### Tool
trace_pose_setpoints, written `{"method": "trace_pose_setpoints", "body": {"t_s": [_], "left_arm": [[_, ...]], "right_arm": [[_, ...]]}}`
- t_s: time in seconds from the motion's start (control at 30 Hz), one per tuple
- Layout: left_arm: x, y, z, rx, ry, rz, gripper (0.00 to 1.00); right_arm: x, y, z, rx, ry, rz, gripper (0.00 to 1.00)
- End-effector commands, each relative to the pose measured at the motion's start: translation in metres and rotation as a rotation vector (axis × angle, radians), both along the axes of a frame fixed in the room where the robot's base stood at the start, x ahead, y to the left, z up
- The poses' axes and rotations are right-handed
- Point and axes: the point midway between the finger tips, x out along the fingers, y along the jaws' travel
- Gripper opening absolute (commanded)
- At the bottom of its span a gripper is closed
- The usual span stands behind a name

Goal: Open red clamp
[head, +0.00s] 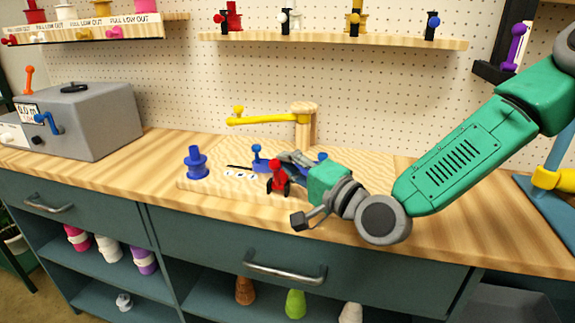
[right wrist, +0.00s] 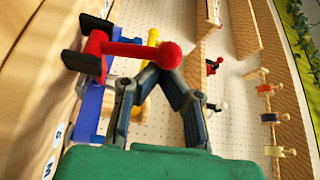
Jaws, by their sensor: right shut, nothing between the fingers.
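The red clamp (head: 277,176) has a red lever with a round knob and black ends, and stands at the front of the pale wooden board (head: 205,186). In the right wrist view the red clamp (right wrist: 104,46) is close, its knob overlapping my fingertips; I cannot tell whether they touch. My right gripper (head: 290,157) is shut and empty, reaching in from the right just behind the clamp. Its fingertips meet in the right wrist view (right wrist: 161,70). My left gripper is not in view.
A blue spool post (head: 195,163) and a small blue clamp (head: 257,160) stand on the board. A wooden post with a yellow arm (head: 262,118) rises behind. A grey machine (head: 85,120) is at left. The counter (head: 125,168) between is clear.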

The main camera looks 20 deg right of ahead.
Motion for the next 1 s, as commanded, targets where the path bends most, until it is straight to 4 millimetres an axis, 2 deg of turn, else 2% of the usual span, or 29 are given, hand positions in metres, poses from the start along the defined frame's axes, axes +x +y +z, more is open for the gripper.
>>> {"method": "trace_pose_setpoints", "body": {"t_s": [0.6,0.8,1.0], "left_arm": [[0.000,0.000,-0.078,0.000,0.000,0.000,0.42],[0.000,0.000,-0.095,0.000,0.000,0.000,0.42],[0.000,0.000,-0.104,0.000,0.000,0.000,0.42]], "right_arm": [[-0.022,0.015,-0.016,-0.289,-0.425,0.000,0.00],[-0.028,0.019,-0.020,-0.379,-0.559,0.000,0.00],[-0.032,0.022,-0.023,-0.428,-0.632,-0.001,0.00]]}}
